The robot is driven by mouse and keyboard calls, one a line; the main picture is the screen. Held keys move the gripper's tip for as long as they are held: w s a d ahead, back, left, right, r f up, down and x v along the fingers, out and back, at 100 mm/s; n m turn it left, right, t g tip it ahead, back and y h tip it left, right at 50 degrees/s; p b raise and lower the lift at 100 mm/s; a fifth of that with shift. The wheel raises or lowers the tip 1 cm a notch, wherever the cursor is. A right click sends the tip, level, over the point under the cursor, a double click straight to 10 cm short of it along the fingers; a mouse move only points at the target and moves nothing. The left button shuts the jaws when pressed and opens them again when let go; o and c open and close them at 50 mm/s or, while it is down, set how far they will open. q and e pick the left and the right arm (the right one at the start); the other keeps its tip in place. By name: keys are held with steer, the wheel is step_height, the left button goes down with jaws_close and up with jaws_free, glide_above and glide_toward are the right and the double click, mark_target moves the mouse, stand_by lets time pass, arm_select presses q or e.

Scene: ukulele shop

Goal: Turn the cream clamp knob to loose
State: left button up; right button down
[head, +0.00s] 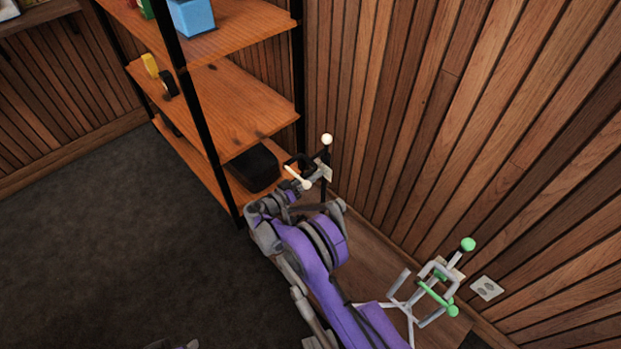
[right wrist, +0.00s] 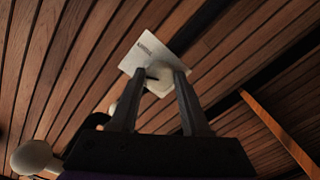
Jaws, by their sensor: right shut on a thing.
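A dark stand with cream fittings stands by the wall at the end of the shelf in the head view. It has a cream ball (head: 327,139) on top, a pale plate (head: 326,173) and a cream bar (head: 297,178). In the right wrist view, the cream clamp knob (right wrist: 158,80) sits between my right gripper's fingertips (right wrist: 160,84), which are shut on it. The pale label plate (right wrist: 150,50) lies just behind. The knob's turn position cannot be read. In the head view my right arm partly hides the grip.
A similar stand with green fittings (head: 468,244) is at the lower right, close to my right forearm. A wooden shelf unit (head: 235,110) with black posts stands left of the dark stand. The slatted wall (head: 420,110) is close behind.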

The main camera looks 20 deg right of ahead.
steer(key=shift+r+n+b, duration=0.1)
steer(key=shift+n+b, duration=1.55)
steer(key=shift+n, duration=4.65)
steer(key=shift+c, duration=1.9)
jaws_free()
steer(key=p+v, duration=0.2)
steer(key=v, duration=0.8)
steer(key=shift+s+a, duration=0.25)
steer(key=shift+a, duration=0.1)
